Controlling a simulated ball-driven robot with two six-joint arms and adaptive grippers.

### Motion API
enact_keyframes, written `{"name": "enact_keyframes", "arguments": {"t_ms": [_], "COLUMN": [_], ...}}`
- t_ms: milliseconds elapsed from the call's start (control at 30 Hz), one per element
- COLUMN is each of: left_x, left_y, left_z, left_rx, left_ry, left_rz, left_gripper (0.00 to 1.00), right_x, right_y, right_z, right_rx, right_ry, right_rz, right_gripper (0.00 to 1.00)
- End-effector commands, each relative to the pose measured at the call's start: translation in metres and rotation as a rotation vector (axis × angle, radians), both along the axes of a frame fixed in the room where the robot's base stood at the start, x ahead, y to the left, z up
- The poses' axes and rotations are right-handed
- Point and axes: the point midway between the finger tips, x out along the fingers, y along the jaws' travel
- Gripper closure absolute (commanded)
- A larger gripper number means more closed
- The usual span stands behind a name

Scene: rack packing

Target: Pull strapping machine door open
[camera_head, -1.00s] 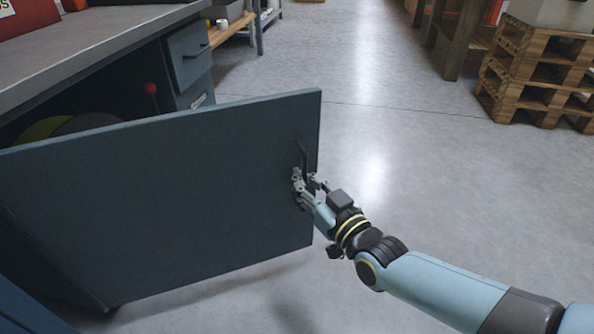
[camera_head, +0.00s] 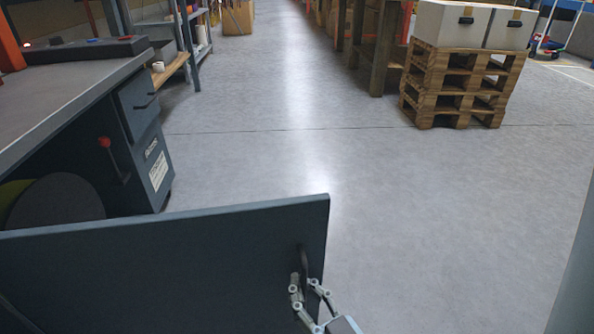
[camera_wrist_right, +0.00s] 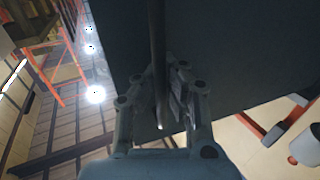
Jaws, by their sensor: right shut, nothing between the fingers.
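The strapping machine door (camera_head: 170,275) is a dark blue-grey panel standing swung open at lower left in the head view. Its dark bar handle (camera_head: 304,262) is near the door's free edge and also crosses the middle of the right wrist view (camera_wrist_right: 159,60). My right gripper (camera_head: 308,284) is at the handle, its fingers shut with nothing held between them. In the right wrist view its fingers (camera_wrist_right: 165,90) lie close around the handle; I cannot tell whether they touch it. My left gripper is not in view.
The machine's worktop (camera_head: 70,85) is at left, with a red-knobbed lever (camera_head: 112,155) and a dark round reel (camera_head: 58,203) below it. A wooden pallet stack (camera_head: 460,85) carrying pale boxes stands at back right. The grey floor between is clear.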

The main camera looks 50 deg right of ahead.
Motion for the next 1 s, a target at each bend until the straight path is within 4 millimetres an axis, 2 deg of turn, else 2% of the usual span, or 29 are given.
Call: {"name": "enact_keyframes", "arguments": {"t_ms": [167,500,767,1000], "left_x": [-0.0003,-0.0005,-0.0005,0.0], "left_y": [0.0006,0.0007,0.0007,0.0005], "left_z": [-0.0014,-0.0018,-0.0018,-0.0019], "left_rx": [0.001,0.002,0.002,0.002], "left_ry": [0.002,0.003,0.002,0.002], "left_rz": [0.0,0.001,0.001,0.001], "left_gripper": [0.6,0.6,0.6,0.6], "right_x": [-0.0078,-0.0085,-0.0078,-0.0075], "right_y": [0.0041,0.0043,0.0047,0.0051], "right_z": [-0.0004,-0.0006,-0.0004,-0.0003], "right_rx": [0.0,-0.001,0.0,0.0], "right_ry": [0.001,0.001,0.001,0.0], "right_rz": [0.0,0.0,0.001,0.001], "right_gripper": [1.0,1.0,0.67,0.66]}}
